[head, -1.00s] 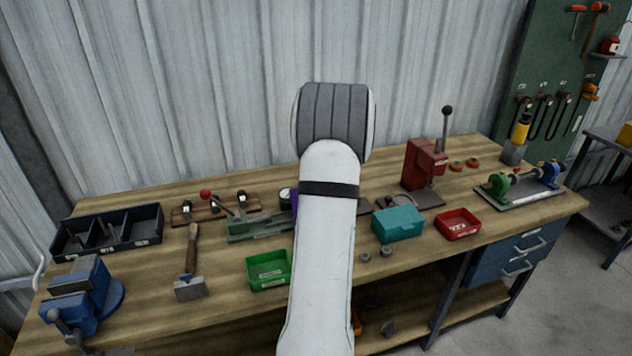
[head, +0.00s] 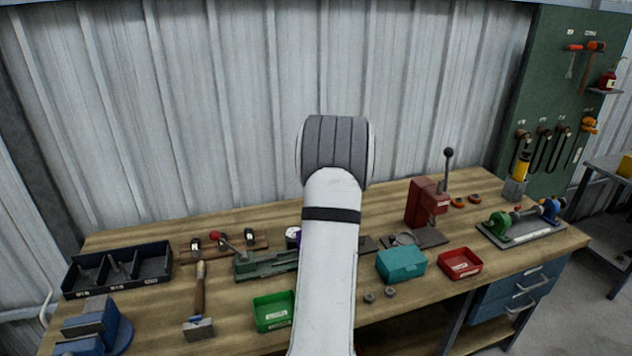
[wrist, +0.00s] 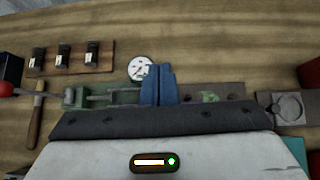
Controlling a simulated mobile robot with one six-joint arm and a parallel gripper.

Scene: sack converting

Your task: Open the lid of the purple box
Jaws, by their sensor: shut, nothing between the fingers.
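A small purple sliver (head: 298,240) shows beside the round dial gauge at the left edge of my arm in the head view. It may be part of the purple box; my arm hides the rest, and its lid cannot be made out. No purple box can be made out in the wrist view. My gripper (wrist: 157,70) shows there as two blue fingers, closed together with nothing between them. They appear over the bench, right of the white dial gauge (wrist: 140,68). In the head view my arm hides the gripper.
A green fixture (head: 262,265) with a red-knobbed lever lies left of my arm. A green bin (head: 272,312) stands in front of it. A teal box (head: 401,264), a red bin (head: 460,264) and a red press (head: 424,202) stand to the right. The corrugated wall rises behind.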

